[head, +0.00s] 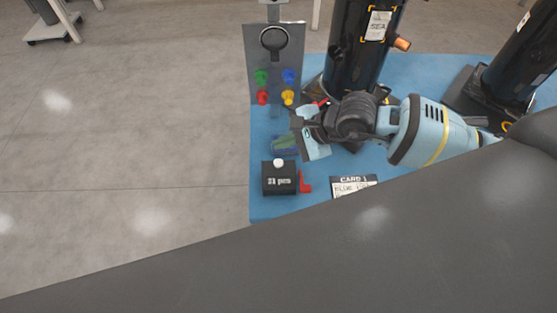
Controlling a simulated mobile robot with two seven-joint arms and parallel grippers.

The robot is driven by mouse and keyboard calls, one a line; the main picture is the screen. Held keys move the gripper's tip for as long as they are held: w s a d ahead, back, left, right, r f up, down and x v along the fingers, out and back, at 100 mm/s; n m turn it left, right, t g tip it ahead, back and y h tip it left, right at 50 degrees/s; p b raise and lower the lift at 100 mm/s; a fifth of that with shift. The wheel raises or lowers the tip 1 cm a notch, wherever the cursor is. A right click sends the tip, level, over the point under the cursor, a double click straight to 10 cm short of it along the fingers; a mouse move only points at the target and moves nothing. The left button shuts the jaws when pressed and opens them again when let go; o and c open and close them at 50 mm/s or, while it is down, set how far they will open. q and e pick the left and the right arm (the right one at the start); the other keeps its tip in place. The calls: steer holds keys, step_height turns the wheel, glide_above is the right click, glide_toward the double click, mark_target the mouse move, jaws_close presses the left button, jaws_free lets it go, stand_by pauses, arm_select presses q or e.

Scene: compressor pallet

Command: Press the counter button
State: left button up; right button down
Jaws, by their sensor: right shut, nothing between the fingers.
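The counter (279,184) is a black box with white lettering, roughly "21 pcs", near the front left of the blue pallet. A white round button (278,163) sits on its top back edge, and a red lever-like part (305,183) is at its right side. My right gripper (304,135) is shut and empty. In the picture it is above and to the right of the button, apart from it. My left gripper is not in view.
A grey panel (264,60) with a round black dial and coloured knobs stands behind. Dark cylinders (352,60) stand on the blue pallet (262,209). A white card (352,187) and a small green-blue item (284,145) lie near the counter. The floor left is open.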

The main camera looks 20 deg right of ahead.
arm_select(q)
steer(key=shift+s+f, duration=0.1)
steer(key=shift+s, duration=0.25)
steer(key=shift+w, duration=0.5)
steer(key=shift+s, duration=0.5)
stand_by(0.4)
